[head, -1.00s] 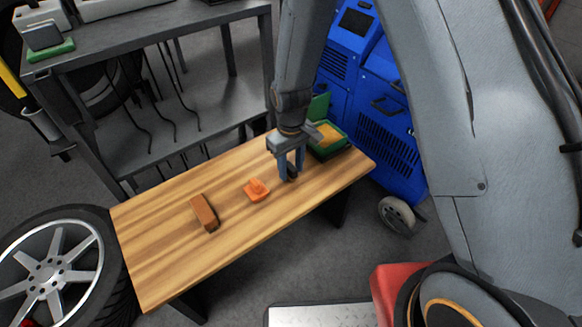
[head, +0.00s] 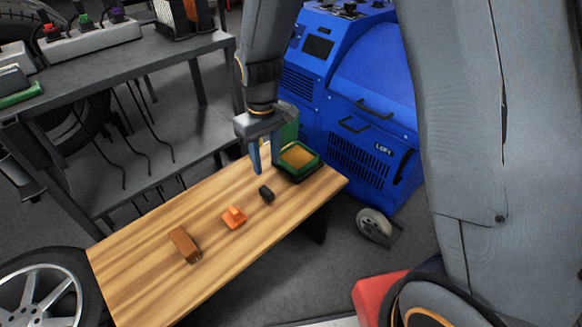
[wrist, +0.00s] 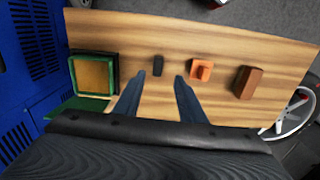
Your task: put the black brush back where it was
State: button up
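The black brush (head: 266,194) appears as a small dark block lying on the wooden table (head: 140,262), between the orange piece and the green tray. It also shows in the wrist view (wrist: 158,66), just beyond the fingertips. My gripper (head: 266,168) is above the table, up and slightly behind the brush in the head view. Its two fingers stand apart with nothing between them, as the wrist view (wrist: 157,80) shows too. The gripper and the brush are apart.
An orange piece (head: 234,217) and a brown block (head: 185,245) lie left of the brush. A green tray with a yellowish inside (head: 314,172) stands at the table's right end. Behind are a blue machine (head: 372,85) and a grey metal shelf (head: 180,50).

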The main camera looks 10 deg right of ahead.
jog(key=s+d+r+m, duration=0.1)
jog(key=s+d+r, duration=0.2)
jog(key=s+r, duration=0.5)
jog(key=s+d+r+m, duration=0.2)
jog(key=s+d+r, duration=0.2)
jog(key=s+r, duration=0.4)
jog(key=s, duration=0.5)
jog(key=shift+y, duration=0.3)
jog(key=d+r+m+p, duration=0.3)
jog(key=d+r+p, duration=0.6)
jog(key=p, duration=0.9)
jog(key=shift+r, duration=0.6)
jog(key=shift+d, duration=0.1)
jog(key=shift+c, duration=0.7)
